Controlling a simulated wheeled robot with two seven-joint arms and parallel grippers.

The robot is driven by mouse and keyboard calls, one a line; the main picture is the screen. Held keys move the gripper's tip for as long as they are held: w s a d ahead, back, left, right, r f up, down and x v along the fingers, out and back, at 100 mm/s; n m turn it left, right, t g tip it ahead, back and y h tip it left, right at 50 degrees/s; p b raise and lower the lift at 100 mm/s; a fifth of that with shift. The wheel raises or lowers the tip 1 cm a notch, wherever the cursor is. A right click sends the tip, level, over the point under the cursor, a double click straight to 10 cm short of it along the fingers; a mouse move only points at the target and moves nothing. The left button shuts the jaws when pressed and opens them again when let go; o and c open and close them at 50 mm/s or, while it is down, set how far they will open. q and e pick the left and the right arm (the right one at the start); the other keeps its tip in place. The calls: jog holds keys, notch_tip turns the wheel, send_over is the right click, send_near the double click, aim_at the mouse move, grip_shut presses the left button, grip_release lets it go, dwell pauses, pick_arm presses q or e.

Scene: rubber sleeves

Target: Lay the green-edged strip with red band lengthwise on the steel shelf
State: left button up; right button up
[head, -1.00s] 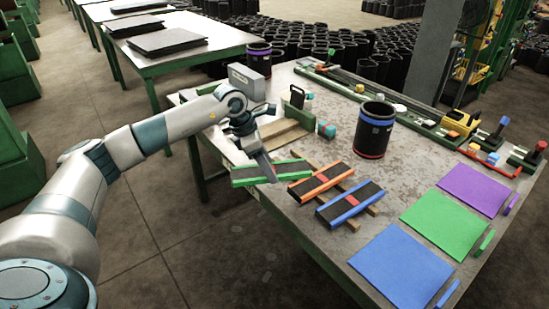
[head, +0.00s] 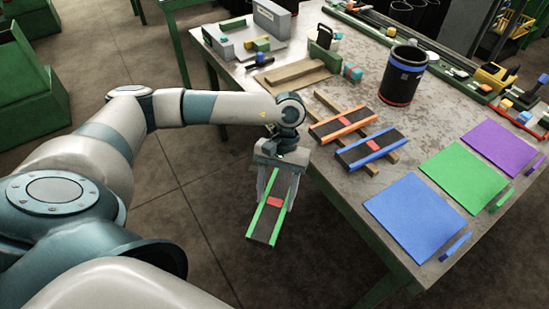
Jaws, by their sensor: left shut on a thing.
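The green-edged strip (head: 266,222) is dark with a red band across it. It hangs in my left gripper (head: 273,198), which is shut on it near the red band. The strip is held out over the floor, left of the table's front edge, and points down toward the bottom of the picture. I cannot make out a steel shelf for certain in this view. My right gripper is not in view.
An orange-edged strip (head: 340,122) and a blue-edged strip (head: 370,147) lie across wooden slats on the worn table (head: 330,185). A black cylinder (head: 403,78) stands behind them. Blue (head: 415,215), green (head: 463,172) and purple (head: 500,146) sheets lie at the right.

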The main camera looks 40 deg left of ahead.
pick_arm(q)
jog(key=s+d+m+y, duration=0.1)
jog(key=s+d+m, duration=0.1)
jog(key=d, duration=0.5)
jog(key=shift+f+m, duration=0.15)
jog(key=shift+m, duration=0.55)
